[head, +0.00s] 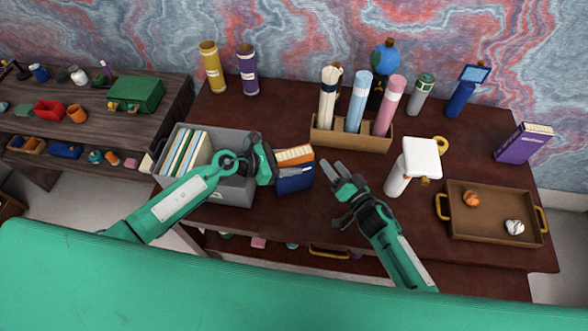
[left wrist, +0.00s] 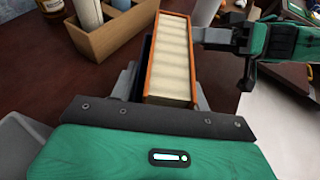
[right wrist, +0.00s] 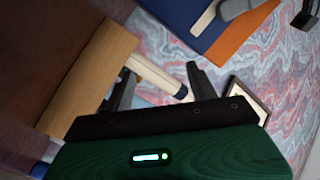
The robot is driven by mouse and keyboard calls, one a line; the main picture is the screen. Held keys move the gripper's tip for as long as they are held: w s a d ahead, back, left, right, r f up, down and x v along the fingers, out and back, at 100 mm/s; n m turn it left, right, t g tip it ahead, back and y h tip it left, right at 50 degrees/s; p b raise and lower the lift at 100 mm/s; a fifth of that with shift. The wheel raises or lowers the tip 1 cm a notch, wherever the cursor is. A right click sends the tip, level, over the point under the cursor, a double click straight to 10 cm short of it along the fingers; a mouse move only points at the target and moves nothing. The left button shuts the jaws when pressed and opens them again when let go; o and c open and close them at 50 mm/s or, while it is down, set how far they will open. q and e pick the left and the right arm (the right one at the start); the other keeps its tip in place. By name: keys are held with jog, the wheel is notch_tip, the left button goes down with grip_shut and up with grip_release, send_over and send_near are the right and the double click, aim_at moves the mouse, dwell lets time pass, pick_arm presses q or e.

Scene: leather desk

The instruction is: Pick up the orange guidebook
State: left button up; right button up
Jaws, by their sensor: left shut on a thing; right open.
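The orange guidebook (head: 295,154) is upright at the right side of the grey bin, its cream page edges facing up. A dark blue area with a pale strip shows below its orange part; I cannot tell whether this is its cover or another book. My left gripper (head: 274,166) is shut on the guidebook. The left wrist view shows its orange-edged pages (left wrist: 170,65) between the fingers. The right wrist view shows its orange part (right wrist: 243,32) near the top. My right gripper (head: 337,178) is open and empty, right of the book.
The grey bin (head: 232,191) holds several upright books. A wooden holder (head: 350,140) with rolled tubes stands behind the right gripper. The desk front between book and tray is mostly clear.

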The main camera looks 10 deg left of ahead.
jog(key=w+a+r+n+t+y, duration=0.1)
jog(key=w+a+r+n, duration=0.25)
jog(key=w+r, duration=0.35)
jog(key=a+r+n+g+y, duration=0.45)
jog(key=a+r+n, duration=0.35)
jog(key=r+n, duration=0.6)
jog(key=s+a+r+n+g+y, duration=0.1)
jog(key=s+a+n+g, duration=0.2)
jog(key=n, duration=0.5)
jog(key=s+a+r+n+g+y, duration=0.1)
jog(key=a+n+g, duration=0.25)
jog(key=n, duration=0.45)
jog(key=n+g+h, duration=0.5)
jog(key=n+h, duration=1.1)
jog(key=n, duration=1.1)
send_near(294, 152)
jog(key=x, duration=0.8)
jog(key=shift+s+a+f, duration=0.1)
jog(key=shift+f, duration=0.45)
